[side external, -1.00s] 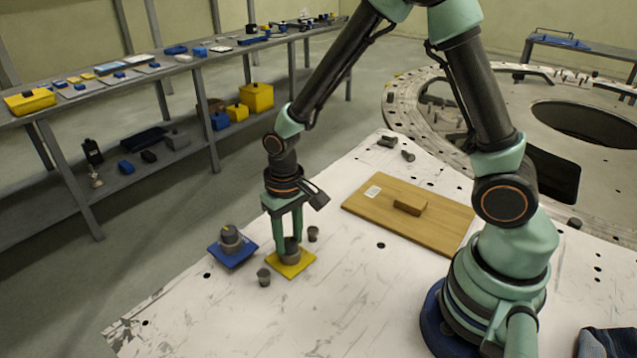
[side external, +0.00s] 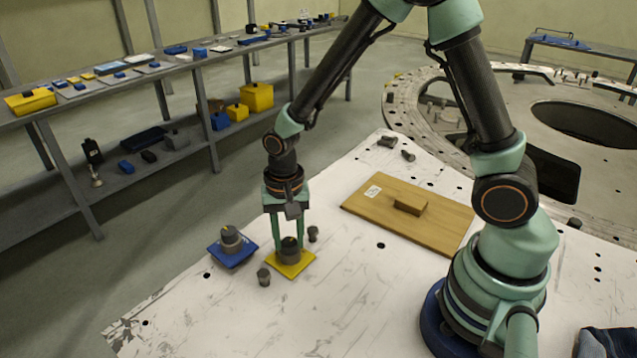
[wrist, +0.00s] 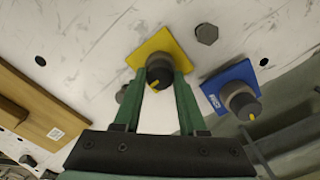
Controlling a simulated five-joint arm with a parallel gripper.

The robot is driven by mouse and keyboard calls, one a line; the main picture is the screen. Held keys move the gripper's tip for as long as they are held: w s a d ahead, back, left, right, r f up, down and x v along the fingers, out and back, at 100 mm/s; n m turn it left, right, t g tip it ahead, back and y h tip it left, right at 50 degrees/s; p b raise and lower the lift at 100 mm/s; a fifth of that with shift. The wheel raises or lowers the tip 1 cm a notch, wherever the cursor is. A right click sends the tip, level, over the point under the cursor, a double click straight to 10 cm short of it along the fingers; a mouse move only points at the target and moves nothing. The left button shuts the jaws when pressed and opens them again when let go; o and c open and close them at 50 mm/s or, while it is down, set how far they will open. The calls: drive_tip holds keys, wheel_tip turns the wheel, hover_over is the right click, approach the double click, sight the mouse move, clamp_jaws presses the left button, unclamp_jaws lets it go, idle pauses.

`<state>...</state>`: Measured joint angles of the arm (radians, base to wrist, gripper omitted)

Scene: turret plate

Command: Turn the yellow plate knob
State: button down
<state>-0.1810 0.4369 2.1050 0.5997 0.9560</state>
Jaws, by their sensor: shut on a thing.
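The yellow plate (side external: 297,270) lies flat on the white table, with a dark grey knob (side external: 289,252) standing on it. My gripper (side external: 288,243) points straight down with its two green fingers on opposite sides of the knob, shut on it. In the wrist view the knob (wrist: 160,70) sits between the fingertips, and its yellow pointer mark faces the gripper's palm. The yellow plate (wrist: 150,47) shows beyond it.
A blue plate (side external: 228,256) with a similar knob (side external: 231,238) lies just left. Small grey pegs stand close by at front left (side external: 264,277) and right (side external: 313,233). A wooden board (side external: 440,227) with a block lies to the right.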

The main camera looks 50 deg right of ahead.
idle(0.5)
drive_tip(key=shift+c, duration=2.2)
unclamp_jaws()
drive_tip(key=shift+r, duration=0.1)
wheel_tip(320, 180, up, 12)
wheel_tip(320, 180, up, 5)
drive_tip(key=n+t, duration=0.2)
drive_tip(key=n, duration=0.1)
hover_over(289, 242)
drive_tip(key=s+d, duration=0.2)
drive_tip(key=d, duration=0.1)
drive_tip(key=s+d+r+n+t, duration=0.3)
drive_tip(key=s+r+n, duration=0.1)
drive_tip(key=s+n, duration=0.1)
drive_tip(key=shift+d+n+t, duration=0.3)
drive_tip(key=shift+n, duration=0.1)
